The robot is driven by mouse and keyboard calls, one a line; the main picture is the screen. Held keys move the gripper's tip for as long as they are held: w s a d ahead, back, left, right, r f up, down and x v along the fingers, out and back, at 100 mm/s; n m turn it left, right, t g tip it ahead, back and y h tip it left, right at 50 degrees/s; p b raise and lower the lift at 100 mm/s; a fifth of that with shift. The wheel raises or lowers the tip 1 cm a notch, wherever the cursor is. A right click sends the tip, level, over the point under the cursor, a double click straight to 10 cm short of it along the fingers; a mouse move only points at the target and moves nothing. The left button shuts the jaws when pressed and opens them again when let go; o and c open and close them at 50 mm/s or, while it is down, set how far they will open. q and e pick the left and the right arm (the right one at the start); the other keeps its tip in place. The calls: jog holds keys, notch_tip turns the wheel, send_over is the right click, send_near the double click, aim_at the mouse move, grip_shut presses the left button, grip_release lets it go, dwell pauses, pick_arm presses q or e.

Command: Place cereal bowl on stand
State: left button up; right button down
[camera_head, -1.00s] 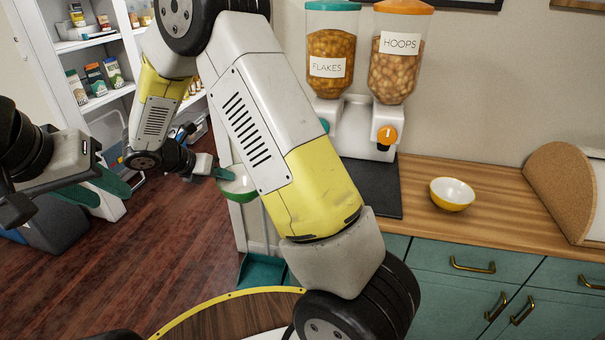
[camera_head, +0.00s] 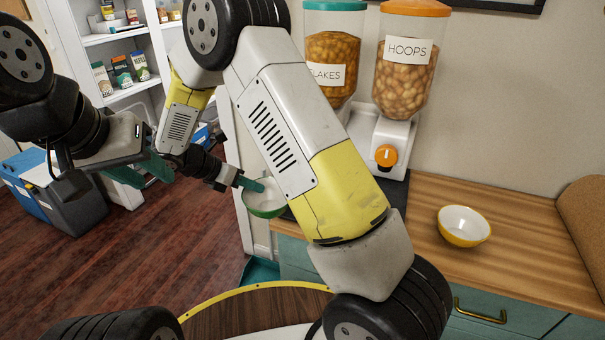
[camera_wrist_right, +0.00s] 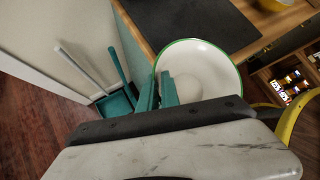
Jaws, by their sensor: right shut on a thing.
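A white bowl with a green outside (camera_head: 265,205) is in my right gripper (camera_head: 252,185), whose teal fingers are shut on its rim. In the right wrist view the bowl (camera_wrist_right: 205,65) looks upright and empty, with the fingers (camera_wrist_right: 159,92) at its near left rim. The bowl is near the counter's left end, beside the dark mat (camera_wrist_right: 185,22); whether it is above the counter I cannot tell. The white dispenser stand (camera_head: 372,145) is behind my right arm, which hides part of it. My left gripper (camera_head: 145,172) is open and empty, left of the bowl.
A yellow bowl (camera_head: 463,226) sits on the wooden counter (camera_head: 430,195), right of the dispensers. The hoops dispenser (camera_head: 408,60) and flakes dispenser (camera_head: 331,55) hold cereal. A dustpan (camera_wrist_right: 115,103) stands by the wall. A cooler (camera_head: 75,195) and shelves (camera_head: 110,40) are at left.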

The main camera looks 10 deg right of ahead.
jog(key=w+d, duration=0.1)
jog(key=d, duration=0.3)
jog(key=w+d, duration=0.2)
jog(key=d, duration=0.3)
jog(key=w+d, duration=0.1)
jog(key=d, duration=0.4)
jog(key=shift+w, duration=0.25)
jog(key=f, duration=0.3)
jog(key=shift+w+d+f, duration=0.15)
jog(key=shift+d+f, duration=0.1)
jog(key=shift+d, duration=0.05)
jog(key=c, duration=1.6)
grip_release()
jog(key=v, duration=1.2)
jog(key=shift+r, duration=0.1)
